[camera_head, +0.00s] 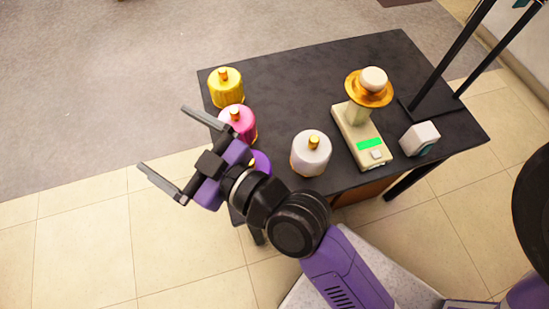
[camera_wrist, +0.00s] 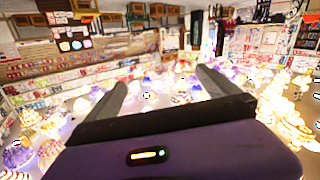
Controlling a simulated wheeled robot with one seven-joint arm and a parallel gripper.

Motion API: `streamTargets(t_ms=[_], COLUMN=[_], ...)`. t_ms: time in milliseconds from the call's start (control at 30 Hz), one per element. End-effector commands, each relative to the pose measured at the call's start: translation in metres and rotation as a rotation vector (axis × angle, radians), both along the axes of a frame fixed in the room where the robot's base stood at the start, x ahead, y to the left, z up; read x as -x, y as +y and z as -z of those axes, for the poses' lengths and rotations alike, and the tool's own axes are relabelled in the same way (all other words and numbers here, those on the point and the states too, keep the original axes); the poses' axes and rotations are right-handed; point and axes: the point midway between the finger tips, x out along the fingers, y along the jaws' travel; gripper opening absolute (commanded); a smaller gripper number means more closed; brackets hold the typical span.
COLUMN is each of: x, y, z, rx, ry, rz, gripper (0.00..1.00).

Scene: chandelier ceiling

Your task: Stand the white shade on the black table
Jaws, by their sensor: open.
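The white shade (camera_head: 311,156) stands upright near the front edge of the black table (camera_head: 290,72), with its gold top up. My gripper (camera_head: 162,137) is open and empty, its two fingers spread apart, off the left side of the table. It points away from the white shade, which is to its right and apart from it. In the wrist view my gripper (camera_wrist: 162,77) shows wide fingers with nothing held between them. The white shade cannot be made out there.
A yellow shade (camera_head: 225,88) and a pink shade (camera_head: 240,124) stand at the table's left; a purple one (camera_head: 262,163) is partly hidden by my arm. A scale (camera_head: 362,140) bears a gold-brimmed piece (camera_head: 369,90). A small white device (camera_head: 420,138) stands right. The table's back middle is clear.

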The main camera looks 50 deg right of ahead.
Motion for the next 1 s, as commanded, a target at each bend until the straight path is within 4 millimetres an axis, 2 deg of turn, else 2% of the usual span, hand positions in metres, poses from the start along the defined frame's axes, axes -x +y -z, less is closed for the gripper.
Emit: streamTargets(t_ms=[33,100,233,367,500,600,700,1000], x=[0.022,0.051,0.11,0.17,0.22,0.242,0.254,0.258], y=[-0.001,-0.009,-0.027,-0.049,-0.073,-0.085,-0.092,-0.095], z=[0.019,0.039,0.07,0.087,0.089,0.085,0.082,0.079], rx=[-0.048,-0.103,-0.163,-0.178,-0.165,-0.154,-0.15,-0.148], ry=[0.041,0.084,0.15,0.196,0.22,0.226,0.227,0.226], rz=[0.028,0.073,0.141,0.173,0.164,0.143,0.127,0.121], gripper=[1.0,1.0,1.0,1.0,1.0,1.0,1.0,1.0])
